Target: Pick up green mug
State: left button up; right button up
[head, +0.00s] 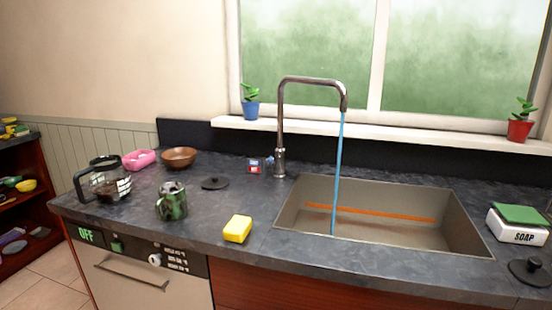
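The green mug (172,201) stands upright on the dark stone counter, left of the middle, close to the front edge. It is a shiny, dark green mug with its handle on the left side. Nothing touches it. Neither of my grippers shows in the head view.
A glass coffee pot (104,180) stands left of the mug, a brown bowl (179,157) and a pink dish (139,159) behind it. A black lid (215,183) and a yellow sponge (237,229) lie to its right. Water runs from the faucet (281,120) into the sink (460,215).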

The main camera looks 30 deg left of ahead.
aim_at(172, 200)
jog(key=j+u, duration=0.1)
jog(key=u, duration=1.4)
jog(key=i+j, duration=0.1)
jog(key=j, duration=0.2)
jog(key=i+j+u, duration=0.1)
jog(key=j, duration=0.15)
jog(key=i+j, duration=0.1)
jog(key=j, duration=0.2)
